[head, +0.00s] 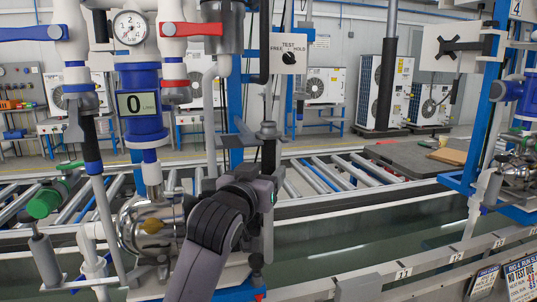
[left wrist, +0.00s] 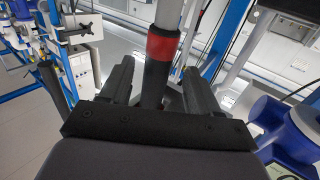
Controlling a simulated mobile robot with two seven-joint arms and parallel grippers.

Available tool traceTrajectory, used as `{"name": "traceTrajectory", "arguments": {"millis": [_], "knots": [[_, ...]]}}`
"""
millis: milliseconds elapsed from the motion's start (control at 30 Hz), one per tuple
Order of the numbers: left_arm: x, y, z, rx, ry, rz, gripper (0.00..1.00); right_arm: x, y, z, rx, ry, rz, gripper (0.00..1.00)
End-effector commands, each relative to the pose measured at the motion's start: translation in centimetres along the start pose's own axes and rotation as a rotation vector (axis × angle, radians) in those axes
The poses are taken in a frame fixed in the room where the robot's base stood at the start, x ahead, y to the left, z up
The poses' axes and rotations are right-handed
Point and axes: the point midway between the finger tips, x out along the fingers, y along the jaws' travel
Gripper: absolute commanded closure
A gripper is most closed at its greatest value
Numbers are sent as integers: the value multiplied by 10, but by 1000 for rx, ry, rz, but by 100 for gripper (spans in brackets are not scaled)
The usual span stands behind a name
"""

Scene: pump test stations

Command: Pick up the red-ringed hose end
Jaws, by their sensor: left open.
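The red-ringed hose end shows in the left wrist view as a dark upright tube with a red band (left wrist: 162,46) and a grey length above it. My left gripper (left wrist: 157,78) is open, with one finger on each side of the dark part below the band. A gap shows beside the tube, and I cannot tell whether either finger touches it. In the head view my left arm reaches up from the bottom middle to the pump station, and its dark wrist (head: 250,192) hides the fingers. I cannot make out the red ring there. My right gripper is not in view.
A blue meter (head: 142,104), a pressure gauge (head: 130,27) and a red valve handle (head: 192,29) stand left of my wrist. A polished pump (head: 150,227) sits close beside it. A roller conveyor (head: 340,170) runs behind. A blue-framed station stands at the right.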

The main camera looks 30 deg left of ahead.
Motion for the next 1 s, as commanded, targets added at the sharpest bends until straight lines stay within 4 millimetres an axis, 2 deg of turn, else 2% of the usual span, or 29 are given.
{"name": "traceTrajectory", "arguments": {"millis": [300,667,833,867,1000], "knots": [[37,3,-1,2,-2,-1,38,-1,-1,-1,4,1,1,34],[44,3,-1,1,-2,0,38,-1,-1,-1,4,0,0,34],[43,3,-1,1,-2,0,94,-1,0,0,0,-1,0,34],[43,3,-1,2,-2,0,100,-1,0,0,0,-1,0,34],[43,3,-3,1,3,0,100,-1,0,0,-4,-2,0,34]]}}
